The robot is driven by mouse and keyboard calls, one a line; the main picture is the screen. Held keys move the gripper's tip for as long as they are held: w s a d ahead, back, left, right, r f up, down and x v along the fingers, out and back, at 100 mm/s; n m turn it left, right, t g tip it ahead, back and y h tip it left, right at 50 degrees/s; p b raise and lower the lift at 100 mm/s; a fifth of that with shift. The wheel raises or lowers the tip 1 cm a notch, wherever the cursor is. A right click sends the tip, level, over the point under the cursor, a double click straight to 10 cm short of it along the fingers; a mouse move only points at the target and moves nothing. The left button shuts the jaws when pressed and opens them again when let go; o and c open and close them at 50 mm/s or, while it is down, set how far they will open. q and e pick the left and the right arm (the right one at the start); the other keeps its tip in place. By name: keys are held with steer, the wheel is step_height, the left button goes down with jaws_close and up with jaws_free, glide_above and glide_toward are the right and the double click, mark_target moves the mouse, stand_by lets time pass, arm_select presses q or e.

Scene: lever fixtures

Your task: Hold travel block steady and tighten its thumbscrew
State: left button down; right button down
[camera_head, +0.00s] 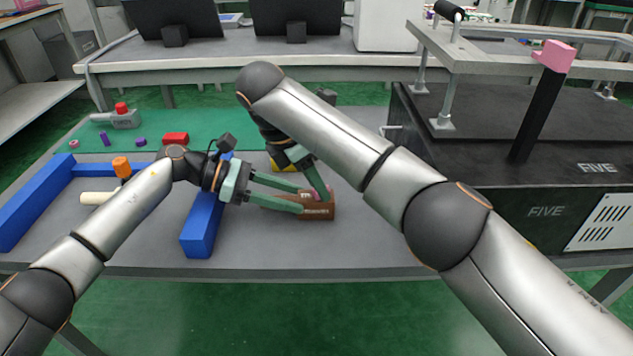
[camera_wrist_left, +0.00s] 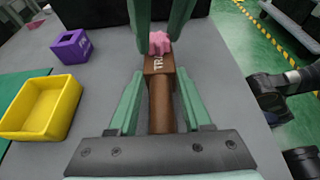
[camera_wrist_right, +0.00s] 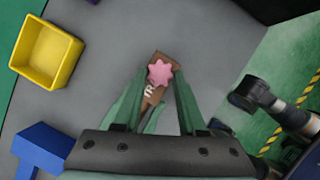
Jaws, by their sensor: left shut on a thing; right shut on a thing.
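The brown travel block (camera_head: 319,211) lies on the grey table, with white lettering on its side. My left gripper (camera_head: 300,200) is shut on it from the left; in the left wrist view the block (camera_wrist_left: 160,85) sits between the two green fingers. The pink star-shaped thumbscrew (camera_wrist_right: 159,73) is on the end of the block, seen from above in the right wrist view. It also shows in the left wrist view (camera_wrist_left: 160,43). My right gripper (camera_wrist_right: 158,80) comes from above and is shut on the thumbscrew. In the head view its fingers partly hide the thumbscrew.
A yellow bin (camera_wrist_right: 45,52) and a purple box (camera_wrist_left: 72,46) stand near the block. A blue bar (camera_head: 203,225) lies left of it, under my left wrist. A red block (camera_head: 176,138) is farther back. The table front is clear.

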steer(key=shift+m, duration=0.6)
steer(key=shift+c, duration=2.3)
jaws_free()
